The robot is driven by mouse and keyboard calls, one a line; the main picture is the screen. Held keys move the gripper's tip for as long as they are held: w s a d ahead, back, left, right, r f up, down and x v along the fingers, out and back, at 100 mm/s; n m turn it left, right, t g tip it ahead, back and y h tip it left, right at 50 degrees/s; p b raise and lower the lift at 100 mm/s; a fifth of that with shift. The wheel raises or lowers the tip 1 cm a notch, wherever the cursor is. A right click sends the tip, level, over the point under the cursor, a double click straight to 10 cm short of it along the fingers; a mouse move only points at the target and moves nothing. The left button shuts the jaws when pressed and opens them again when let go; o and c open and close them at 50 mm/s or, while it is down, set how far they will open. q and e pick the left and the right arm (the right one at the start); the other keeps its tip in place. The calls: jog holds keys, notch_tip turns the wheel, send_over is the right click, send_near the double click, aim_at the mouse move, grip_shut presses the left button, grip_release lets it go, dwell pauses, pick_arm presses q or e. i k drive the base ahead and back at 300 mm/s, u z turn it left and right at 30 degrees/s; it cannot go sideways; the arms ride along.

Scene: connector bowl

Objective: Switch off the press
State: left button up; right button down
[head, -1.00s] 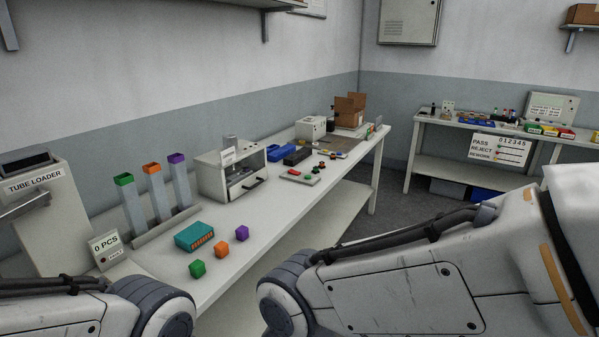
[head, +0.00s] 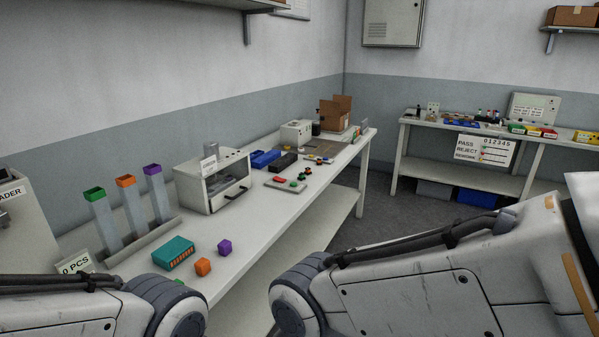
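The press seems to be the grey box-shaped machine (head: 192,187) on the long bench, with an open front, a dark handle and a small sign on top too small to read. A flat control plate (head: 285,187) with a green and a red button lies on the bench to its right. I cannot tell from here whether the press is on. Neither of my grippers is in view. Only parts of my arms show along the bottom, apart from both the press and the buttons.
A green cube is partly hidden by my arm. A second bench (head: 415,123) stands at the right; grey floor lies between.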

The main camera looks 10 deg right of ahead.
aim_at(277, 178)
jog(key=z, duration=0.6)
jog(key=i, duration=0.95)
jog(key=z, duration=0.3)
jog(key=i, duration=0.9)
jog(key=u, duration=0.65)
jog(key=i, duration=0.6)
jog(key=u, duration=0.45)
